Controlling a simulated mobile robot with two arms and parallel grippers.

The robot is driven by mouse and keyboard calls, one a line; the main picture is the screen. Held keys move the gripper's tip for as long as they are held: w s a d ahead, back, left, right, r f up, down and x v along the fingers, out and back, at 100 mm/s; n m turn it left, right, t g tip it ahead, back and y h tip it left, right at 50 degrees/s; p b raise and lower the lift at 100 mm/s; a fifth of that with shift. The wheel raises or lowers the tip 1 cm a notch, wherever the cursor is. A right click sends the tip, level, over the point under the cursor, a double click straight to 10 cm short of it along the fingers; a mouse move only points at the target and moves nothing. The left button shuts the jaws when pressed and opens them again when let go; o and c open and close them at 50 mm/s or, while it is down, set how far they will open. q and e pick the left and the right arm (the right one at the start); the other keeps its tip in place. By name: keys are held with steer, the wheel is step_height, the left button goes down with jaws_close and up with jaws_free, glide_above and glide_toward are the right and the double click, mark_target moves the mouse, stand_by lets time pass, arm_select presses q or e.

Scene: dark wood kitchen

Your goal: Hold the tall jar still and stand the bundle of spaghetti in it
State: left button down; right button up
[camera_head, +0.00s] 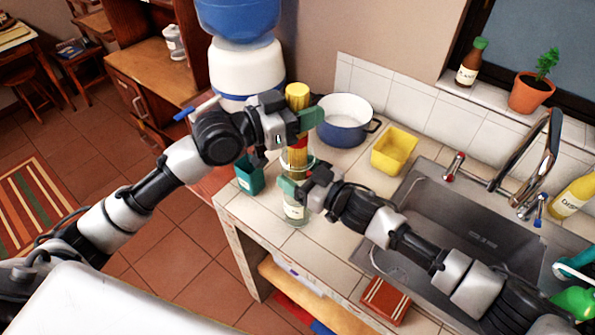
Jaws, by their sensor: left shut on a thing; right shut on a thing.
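The spaghetti bundle (297,97) is yellow, upright, with a red band around its lower part. My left gripper (300,122) is shut on it, and its green fingers and the wrist hide part of the bundle. The tall clear jar (294,212) stands on the tiled counter near its left edge, directly below the bundle. My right gripper (297,186) is shut on the jar from the right, below the rim. The bundle's lower end overlaps the jar's mouth in the picture; I cannot tell how deep it sits inside.
A white-and-blue pot (345,128) and a yellow tub (394,152) stand behind. A teal container (250,176) is left of the jar. The sink (470,215) with its faucet (530,155) lies right. A red-brown box (386,300) lies at the counter's front.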

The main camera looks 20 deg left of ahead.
arm_select(q)
steer(key=shift+f, duration=2.5)
steer(key=c, duration=0.6)
jaws_free()
steer(key=shift+a, duration=0.1)
steer(key=v, duration=1.2)
